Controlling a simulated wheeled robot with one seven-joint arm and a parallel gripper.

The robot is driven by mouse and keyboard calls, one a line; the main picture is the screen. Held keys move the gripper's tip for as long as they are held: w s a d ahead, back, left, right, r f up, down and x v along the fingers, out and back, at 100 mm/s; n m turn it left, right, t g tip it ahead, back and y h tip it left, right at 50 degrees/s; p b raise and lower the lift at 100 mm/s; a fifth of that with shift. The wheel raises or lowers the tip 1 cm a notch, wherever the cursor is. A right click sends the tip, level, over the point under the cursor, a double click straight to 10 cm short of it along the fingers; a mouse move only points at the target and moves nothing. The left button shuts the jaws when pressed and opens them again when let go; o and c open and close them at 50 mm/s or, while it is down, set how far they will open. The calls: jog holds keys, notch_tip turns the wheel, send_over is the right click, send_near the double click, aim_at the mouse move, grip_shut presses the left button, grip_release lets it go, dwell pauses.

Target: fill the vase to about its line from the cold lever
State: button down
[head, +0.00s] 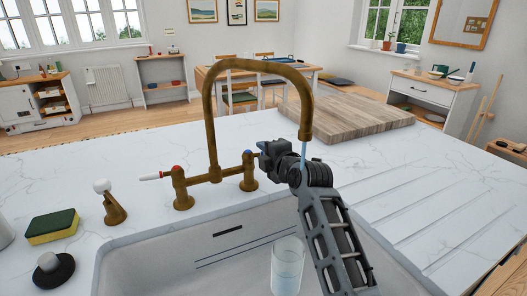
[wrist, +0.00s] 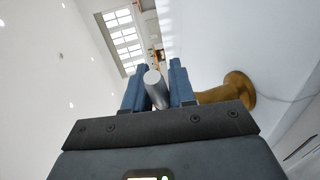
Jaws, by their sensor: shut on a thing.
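A brass tap (head: 211,120) with an arched spout stands behind the sink. Its left valve has a red dot and a white-tipped lever (head: 150,176). Its right valve (head: 249,170) has a blue dot; my gripper (head: 265,155) is beside it. In the wrist view my gripper (wrist: 158,92) is shut on the pale, round-ended cold lever (wrist: 153,79). A thin bluish stream of water (head: 303,153) comes from the spout; my arm hides its lower part. The clear glass vase (head: 287,262) stands upright in the sink, with pale bluish water inside. I cannot make out its line.
The white sink (head: 150,262) has a slot in its back wall. A wooden board (head: 345,117) lies behind my arm. A yellow-green sponge (head: 52,227), a black-based knob (head: 52,270) and a brass fitting with a white knob (head: 113,207) are at left. Draining grooves run on the right.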

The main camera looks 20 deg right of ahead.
jog(key=shift+s+d+f+m+h+p, duration=0.15)
jog(key=shift+s+d+m+h+p, duration=0.1)
jog(key=shift+m+h+p, duration=0.4)
jog(key=c, duration=1)
grip_release()
jog(key=shift+a, duration=0.1)
jog(key=shift+c, duration=0.2)
jog(key=b+v, duration=0.1)
jog(key=v, duration=0.7)
jog(key=shift+w+a, duration=0.1)
